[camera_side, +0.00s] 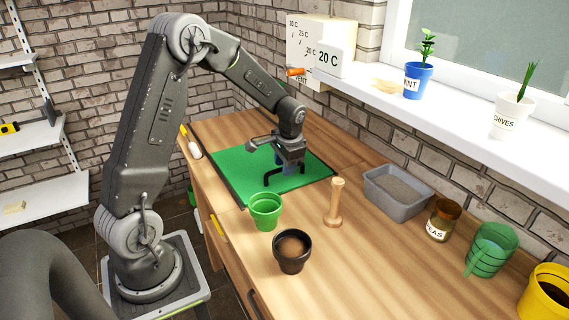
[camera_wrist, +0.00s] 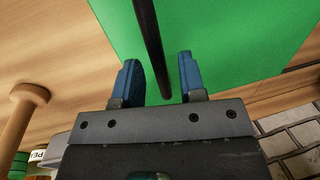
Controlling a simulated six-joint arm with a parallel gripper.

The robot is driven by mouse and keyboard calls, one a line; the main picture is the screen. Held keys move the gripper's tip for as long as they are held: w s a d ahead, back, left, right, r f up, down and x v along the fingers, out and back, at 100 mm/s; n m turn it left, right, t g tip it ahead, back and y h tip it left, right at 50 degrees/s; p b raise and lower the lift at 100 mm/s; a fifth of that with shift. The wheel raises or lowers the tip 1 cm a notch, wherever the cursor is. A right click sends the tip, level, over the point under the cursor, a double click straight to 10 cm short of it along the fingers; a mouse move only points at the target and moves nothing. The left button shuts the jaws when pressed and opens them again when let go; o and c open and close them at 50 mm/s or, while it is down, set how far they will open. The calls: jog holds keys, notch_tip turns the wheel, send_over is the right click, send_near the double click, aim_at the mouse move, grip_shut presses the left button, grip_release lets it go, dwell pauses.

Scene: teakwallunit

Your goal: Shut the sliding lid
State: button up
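The sliding lid appears to be the flat green panel (camera_side: 235,178) set into the wooden bench, with dark edges. A black bar handle (camera_side: 270,177) stands on it. My gripper (camera_side: 284,163) is over the lid at the handle, pointing down. In the wrist view the green panel (camera_wrist: 235,45) fills the middle, and the black handle (camera_wrist: 149,40) runs between the two blue fingers of my gripper (camera_wrist: 158,62).
A green pot (camera_side: 265,212), a dark pot (camera_side: 292,252) and a wooden dibber (camera_side: 335,204) stand near the lid's near edge. A grey tray (camera_side: 391,196) and a jar (camera_side: 442,221) are farther right. A white sill (camera_side: 440,106) runs along the wall.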

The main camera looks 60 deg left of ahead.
jog(key=d+r, duration=0.1)
jog(key=r, duration=0.8)
jog(key=d+r, duration=0.1)
jog(key=r, duration=0.3)
jog(key=shift+d+r, duration=0.3)
jog(key=shift+d, duration=0.05)
jog(key=s+d+r+t, duration=0.1)
jog(key=s+d+t, duration=0.1)
jog(key=s+d, duration=0.4)
jog(key=s+d+r+t+h, duration=0.1)
jog(key=s+d, duration=0.5)
jog(key=s, duration=0.1)
jog(key=s+d+r+t+h, duration=0.1)
jog(key=s+d+t, duration=0.1)
jog(key=s+d, duration=0.4)
jog(key=shift+s+r+t, duration=0.3)
jog(key=shift+r, duration=0.05)
